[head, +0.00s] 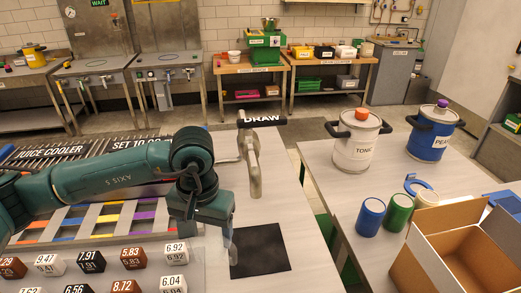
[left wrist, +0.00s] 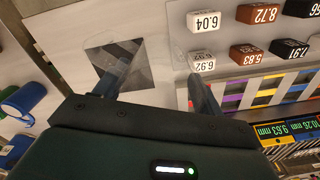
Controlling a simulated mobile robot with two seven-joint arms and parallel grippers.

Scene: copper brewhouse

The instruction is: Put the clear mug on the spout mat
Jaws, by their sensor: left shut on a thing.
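The spout mat (head: 262,252) is a black square lying flat on the pale counter below the draw tap (head: 252,165). It also shows in the left wrist view (left wrist: 98,58), where it looks greyed, as if partly seen through clear material. My left gripper (head: 226,232) is just left of the mat in the head view, pointing down. In the left wrist view my left gripper (left wrist: 152,88) is shut on the clear mug (left wrist: 150,62), whose outline is very faint between the fingers. I cannot tell the mug's base height. My right gripper is not in view.
Several numbered blocks (head: 132,258) stand left of my left gripper, near coloured strips (head: 105,215). On the right table are a tonic keg (head: 357,148), a blue keg (head: 430,140), several cups (head: 398,212) and an open cardboard box (head: 455,250). The counter around the mat is clear.

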